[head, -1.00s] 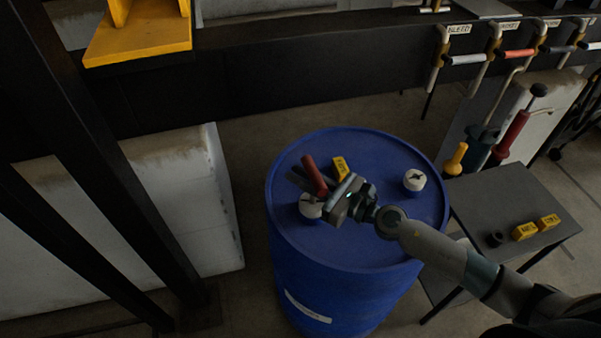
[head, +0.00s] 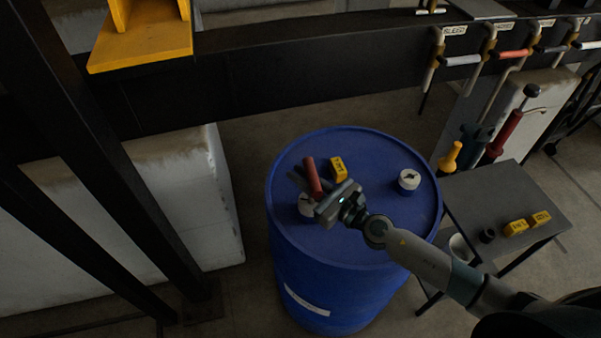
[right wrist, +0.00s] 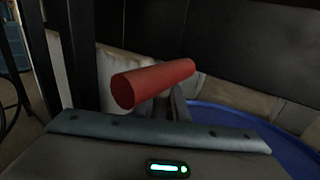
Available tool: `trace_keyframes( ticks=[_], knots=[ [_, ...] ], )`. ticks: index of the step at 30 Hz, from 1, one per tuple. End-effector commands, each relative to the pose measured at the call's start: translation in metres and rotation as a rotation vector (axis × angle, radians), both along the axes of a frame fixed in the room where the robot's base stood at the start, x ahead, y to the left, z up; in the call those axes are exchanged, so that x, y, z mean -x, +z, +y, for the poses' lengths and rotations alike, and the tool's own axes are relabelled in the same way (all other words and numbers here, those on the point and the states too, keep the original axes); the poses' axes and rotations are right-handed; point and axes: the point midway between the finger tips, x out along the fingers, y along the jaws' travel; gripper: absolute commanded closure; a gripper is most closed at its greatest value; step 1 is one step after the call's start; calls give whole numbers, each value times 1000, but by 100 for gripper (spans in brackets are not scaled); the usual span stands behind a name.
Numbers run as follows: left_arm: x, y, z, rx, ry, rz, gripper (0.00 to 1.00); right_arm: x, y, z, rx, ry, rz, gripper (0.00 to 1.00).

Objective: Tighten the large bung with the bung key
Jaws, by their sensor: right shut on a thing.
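The bung key shows as a red cylindrical handle (head: 312,177) above the left part of the blue drum's lid. My right gripper (head: 302,183) is shut on the key; its arm comes in from the right. In the right wrist view the red handle (right wrist: 155,83) lies crosswise over the fingers, and the key's lower part is hidden. A pale round bung (head: 306,206) sits under the key and gripper, partly covered. I cannot tell whether the key touches it. A second pale bung (head: 409,180) with a dark mark on top stands at the lid's right. My left gripper is out of view.
The blue drum (head: 350,252) stands on the floor. A yellow block (head: 338,168) lies on its lid behind the gripper. A small dark table (head: 490,205) at right holds yellow blocks (head: 526,224) and a dark ring (head: 487,236). Dark posts (head: 110,170) stand at left.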

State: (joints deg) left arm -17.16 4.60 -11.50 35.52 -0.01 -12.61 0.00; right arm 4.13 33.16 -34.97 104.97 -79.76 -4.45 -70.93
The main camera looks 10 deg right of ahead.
Motion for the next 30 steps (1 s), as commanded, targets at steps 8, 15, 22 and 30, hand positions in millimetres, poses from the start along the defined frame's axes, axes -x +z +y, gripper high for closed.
trace_keyframes(
  ticks=[8, 15, 22, 30],
  knots=[
    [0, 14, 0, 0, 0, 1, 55, -1, 3, -1, -2, -52, 0, 100],
    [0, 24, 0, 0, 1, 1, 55, -2, 2, -3, -1, -100, -1, 100],
    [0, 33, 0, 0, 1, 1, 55, -3, 3, -4, -2, -152, 0, 100],
    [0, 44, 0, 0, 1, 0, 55, -4, 3, -7, -3, -223, -1, 100]
  ],
)
